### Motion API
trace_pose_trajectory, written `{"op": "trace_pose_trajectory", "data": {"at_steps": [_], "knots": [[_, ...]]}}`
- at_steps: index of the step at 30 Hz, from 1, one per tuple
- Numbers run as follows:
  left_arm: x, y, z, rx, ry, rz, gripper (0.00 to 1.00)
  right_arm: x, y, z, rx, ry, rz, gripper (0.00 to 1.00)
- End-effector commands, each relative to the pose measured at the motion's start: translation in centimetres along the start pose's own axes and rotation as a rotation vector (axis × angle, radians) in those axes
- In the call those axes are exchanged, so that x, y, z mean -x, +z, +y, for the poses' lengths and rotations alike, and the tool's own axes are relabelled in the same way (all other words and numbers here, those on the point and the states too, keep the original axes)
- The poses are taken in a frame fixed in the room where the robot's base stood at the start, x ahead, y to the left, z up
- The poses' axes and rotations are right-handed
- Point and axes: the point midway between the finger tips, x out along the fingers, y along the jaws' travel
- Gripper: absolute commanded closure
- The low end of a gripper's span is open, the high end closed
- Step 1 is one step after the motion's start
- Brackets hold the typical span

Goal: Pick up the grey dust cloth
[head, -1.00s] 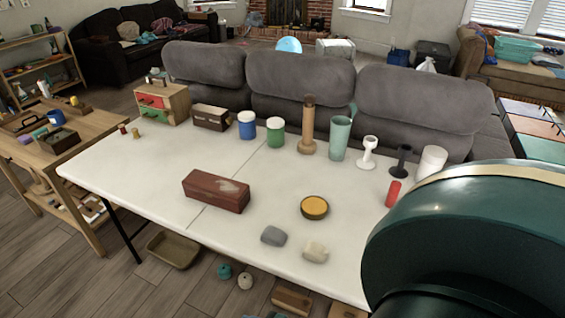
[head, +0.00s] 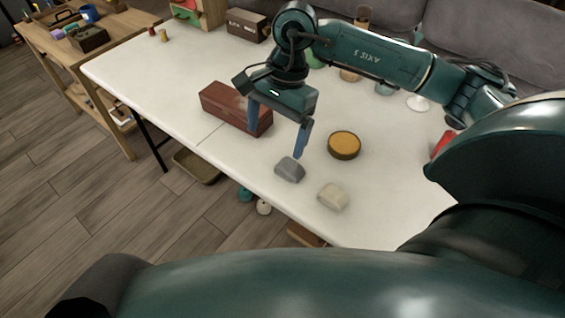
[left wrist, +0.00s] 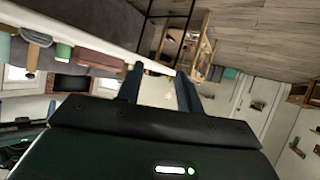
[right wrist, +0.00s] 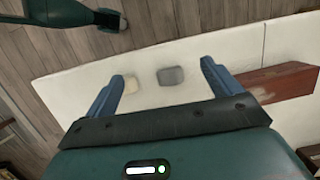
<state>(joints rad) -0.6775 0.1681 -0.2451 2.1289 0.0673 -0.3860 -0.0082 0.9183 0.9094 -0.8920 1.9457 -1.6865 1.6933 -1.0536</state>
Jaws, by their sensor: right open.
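The grey dust cloth (head: 290,169) is a small folded lump on the white table (head: 135,68), near its front edge. It also shows in the right wrist view (right wrist: 171,76), between the fingers as seen in the picture. My right gripper (head: 276,144) is open and empty, pointing down above the table just behind the cloth, apart from it. A cream cloth-like lump (head: 333,196) lies to the right of the grey one. My left gripper (left wrist: 159,72) is open and empty in the left wrist view, away from the cloth.
A long red-brown box (head: 222,103) stands close behind and left of the right gripper. A round yellow-topped tin (head: 344,145) lies right of the cloth. A tray (head: 197,165) is on the floor below the table edge.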

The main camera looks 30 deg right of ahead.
Motion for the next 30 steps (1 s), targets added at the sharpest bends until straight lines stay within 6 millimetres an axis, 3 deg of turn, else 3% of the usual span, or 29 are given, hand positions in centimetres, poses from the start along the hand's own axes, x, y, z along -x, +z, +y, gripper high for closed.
{"op": "trace_pose_trajectory", "data": {"at_steps": [1, 2, 4, 16, 24, 30], "knots": [[-0.2, 0.3, 0.0, 0.001, 0.002, 0.005, 0.64, 1.3, -2.8, 0.1, 0.014, 0.003, 0.125, 0.10], [-0.6, 0.9, 0.0, 0.004, 0.004, 0.009, 0.64, 1.4, -4.4, 0.4, 0.018, 0.011, 0.189, 0.10], [-1.4, 1.9, 0.0, 0.019, 0.012, 0.025, 0.64, 0.0, -5.7, 0.7, 0.025, 0.026, 0.233, 0.10], [-1.5, 2.5, 0.5, 0.075, 0.038, 0.071, 0.64, -3.8, -6.8, 0.8, 0.024, 0.028, 0.238, 0.10], [-1.4, 1.9, 0.5, 0.073, 0.036, 0.087, 0.64, -8.5, -7.8, 0.9, 0.023, 0.030, 0.236, 0.10], [-1.4, 2.0, 0.5, 0.072, 0.034, 0.087, 0.64, -10.3, -8.3, 0.9, 0.024, 0.027, 0.237, 0.10]]}}
